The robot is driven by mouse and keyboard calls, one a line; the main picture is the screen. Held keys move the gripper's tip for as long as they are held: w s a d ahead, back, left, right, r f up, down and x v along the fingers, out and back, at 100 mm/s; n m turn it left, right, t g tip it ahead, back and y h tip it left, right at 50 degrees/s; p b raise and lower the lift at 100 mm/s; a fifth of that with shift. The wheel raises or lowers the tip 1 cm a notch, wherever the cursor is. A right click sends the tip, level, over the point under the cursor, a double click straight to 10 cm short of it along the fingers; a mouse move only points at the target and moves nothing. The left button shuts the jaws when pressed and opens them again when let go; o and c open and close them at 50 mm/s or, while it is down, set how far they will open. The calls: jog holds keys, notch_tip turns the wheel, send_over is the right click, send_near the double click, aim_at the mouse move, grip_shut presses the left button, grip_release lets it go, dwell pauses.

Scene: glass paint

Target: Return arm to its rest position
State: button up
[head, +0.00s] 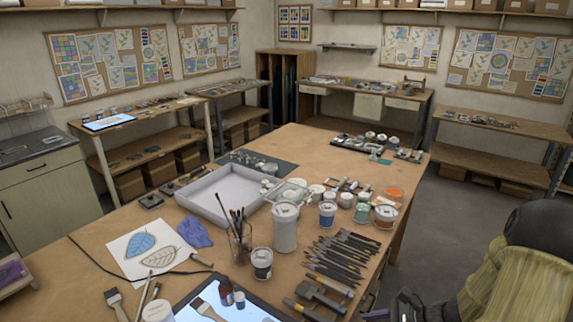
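My arm (500,285) shows at the lower right in the head view, as a dark rounded part with a ribbed yellow-green section. It is to the right of the wooden worktable (110,250), over the grey floor. Dark parts run along the bottom edge towards the table's near right side. I cannot make out gripper fingers there, so whether my gripper is open, shut or holding something does not show.
The worktable is crowded: a grey tray (222,193), a brush jar (240,238), a white canister (286,228), several paint jars and a row of dark tools (340,258) near its right edge. Clear floor (450,205) lies to the right, before a side bench (490,165).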

jog(key=s+a+r+n+h, duration=0.3)
jog(key=r+n+h, duration=0.2)
jog(key=n, duration=0.5)
jog(key=s+a+r+n+g+h, duration=0.1)
jog(key=s+a+r+n+h, duration=0.3)
jog(key=n, duration=0.6)
jog(key=shift+s+r+n+g+h, duration=0.15)
jog(key=shift+r+n+g+h, duration=0.2)
jog(key=shift+h, duration=0.25)
